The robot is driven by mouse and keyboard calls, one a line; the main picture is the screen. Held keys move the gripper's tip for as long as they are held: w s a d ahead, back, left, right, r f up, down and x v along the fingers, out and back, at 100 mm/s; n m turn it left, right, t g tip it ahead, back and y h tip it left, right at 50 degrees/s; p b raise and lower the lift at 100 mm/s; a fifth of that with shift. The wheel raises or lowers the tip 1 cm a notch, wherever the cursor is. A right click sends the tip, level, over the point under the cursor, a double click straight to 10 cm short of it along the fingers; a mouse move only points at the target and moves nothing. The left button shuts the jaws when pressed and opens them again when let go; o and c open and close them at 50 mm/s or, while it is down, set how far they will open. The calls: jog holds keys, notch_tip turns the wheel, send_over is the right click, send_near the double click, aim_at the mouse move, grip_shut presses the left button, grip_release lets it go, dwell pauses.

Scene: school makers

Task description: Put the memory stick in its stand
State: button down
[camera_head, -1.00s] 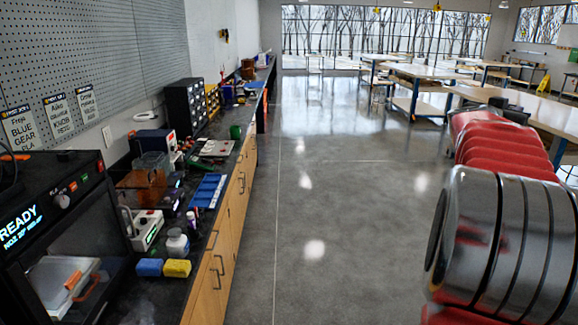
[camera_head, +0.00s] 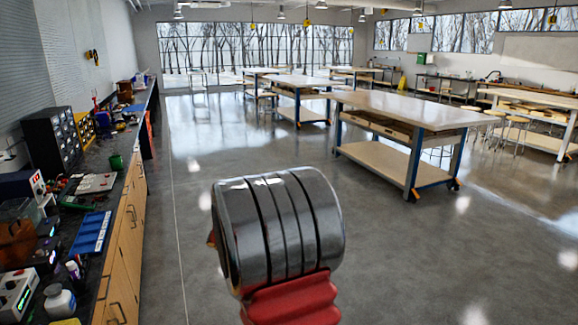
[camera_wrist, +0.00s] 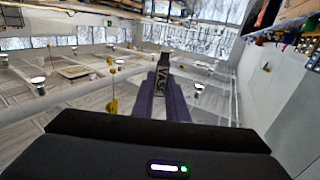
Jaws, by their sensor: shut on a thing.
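In the wrist view my gripper (camera_wrist: 164,72) is shut on a small dark memory stick (camera_wrist: 163,82). Pale lettering on the stick seems to read "VASE". The stick sits between the two purple-grey fingers, well clear of any surface. In the head view my arm fills the lower middle, and the gripper and stick do not show there. I cannot pick out the stick's stand in either view.
A long dark workbench (camera_head: 100,225) runs along the left wall. It holds a blue tray (camera_head: 92,232), a white bottle (camera_head: 59,302), a green cup (camera_head: 116,162) and a black drawer cabinet (camera_head: 51,142). Worktables (camera_head: 405,108) stand right and behind. The floor between is clear.

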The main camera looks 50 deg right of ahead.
jog(key=a+f+n+t+y, duration=0.2)
jog(key=a+f+y, duration=0.3)
jog(key=a, duration=0.9)
jog(key=w+a+f+n+t+y, duration=0.1)
jog(key=a+f+n+t+y, duration=0.2)
jog(key=a, duration=1.1)
jog(key=a+f+n+t+y, duration=0.2)
jog(key=a+f+n+y, duration=0.4)
jog(key=a, duration=0.8)
notch_tip(320, 180, down, 3)
jog(key=shift+w+f+t+y, duration=0.15)
jog(key=shift+w+t+y, duration=0.15)
jog(key=shift+w+y, duration=0.1)
